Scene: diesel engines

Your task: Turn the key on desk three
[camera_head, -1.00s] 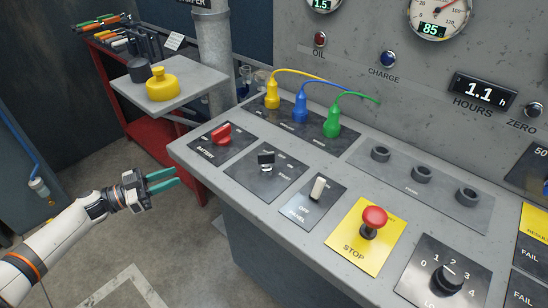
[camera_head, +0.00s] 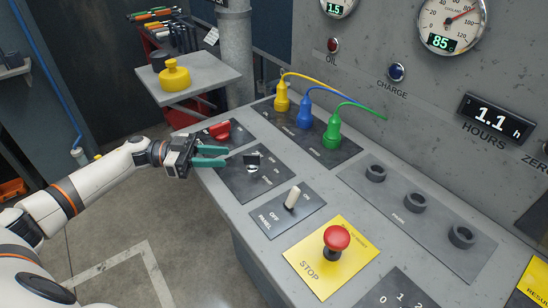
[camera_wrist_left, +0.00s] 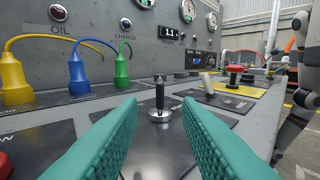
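The key (camera_head: 252,160) has a black head and stands in a silver lock on a dark plate (camera_head: 262,183) of the grey desk (camera_head: 225,205). In the left wrist view the key (camera_wrist_left: 159,94) stands upright straight ahead, between the open fingers in the picture. My left gripper (camera_head: 226,156) has teal fingers. It is open and empty, just left of the key in the head view, with its fingertips pointing at it. No contact with the key shows. The left wrist view shows both ridged fingers (camera_wrist_left: 160,112) apart. My right gripper is not in view.
A red battery switch (camera_head: 219,131) sits just behind my left gripper. A white panel toggle (camera_head: 292,197) and a red stop button (camera_head: 336,238) are nearer. Yellow, blue (camera_head: 304,112) and green plugs stand behind the key. A side shelf (camera_head: 205,80) holds a yellow object (camera_head: 174,75).

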